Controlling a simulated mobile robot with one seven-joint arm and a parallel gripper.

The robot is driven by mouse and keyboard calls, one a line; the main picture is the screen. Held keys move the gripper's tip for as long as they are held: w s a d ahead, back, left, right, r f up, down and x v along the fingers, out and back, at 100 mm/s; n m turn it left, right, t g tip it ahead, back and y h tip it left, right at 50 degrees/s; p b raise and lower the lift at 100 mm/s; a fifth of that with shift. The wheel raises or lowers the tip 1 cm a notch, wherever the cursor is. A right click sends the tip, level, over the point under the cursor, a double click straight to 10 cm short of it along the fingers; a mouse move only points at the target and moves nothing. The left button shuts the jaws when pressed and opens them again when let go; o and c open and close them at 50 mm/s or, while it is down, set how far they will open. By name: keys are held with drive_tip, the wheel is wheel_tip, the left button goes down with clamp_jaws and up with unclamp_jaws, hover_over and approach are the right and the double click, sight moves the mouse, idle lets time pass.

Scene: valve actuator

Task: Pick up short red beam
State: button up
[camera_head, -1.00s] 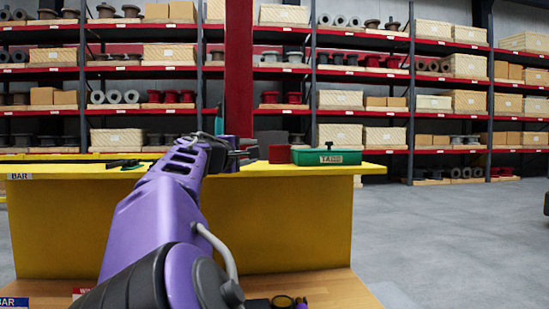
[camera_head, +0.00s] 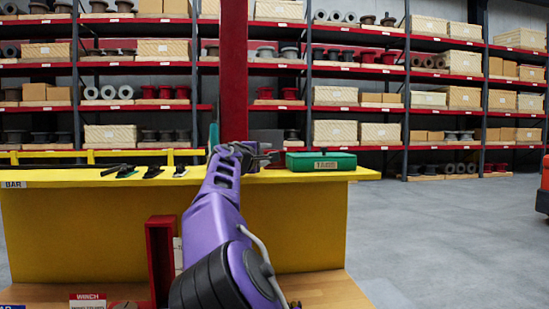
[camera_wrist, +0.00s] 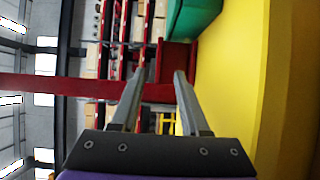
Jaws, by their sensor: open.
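A short red block (camera_wrist: 178,58), which looks like the short red beam, rests on the yellow bench's upper ledge beside the green box (camera_wrist: 192,16). In the head view it is mostly hidden behind my gripper (camera_head: 268,152). In the wrist view my gripper (camera_wrist: 160,76) is open and empty, its two fingers pointing toward the red block. The block shows just beyond and between the fingertips; I cannot tell the exact gap. The green box (camera_head: 321,164) sits just right of my gripper in the head view.
A taller red upright piece (camera_head: 159,262) stands on the lower wooden surface, left of my arm. Several small dark tools (camera_head: 152,172) lie on the yellow ledge (camera_head: 60,179) at left. A red pillar (camera_head: 234,70) and loaded shelves stand behind.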

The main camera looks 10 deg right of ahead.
sight(281, 165)
drive_tip(key=shift+w+d+r+p, duration=0.25)
drive_tip(key=shift+w+d+p, duration=0.35)
drive_tip(key=shift+w+d, duration=0.35)
drive_tip(key=shift+w+d+f, duration=0.1)
drive_tip(key=shift+w+f, duration=0.05)
drive_tip(key=shift+w, duration=0.3)
clamp_jaws()
idle(0.4)
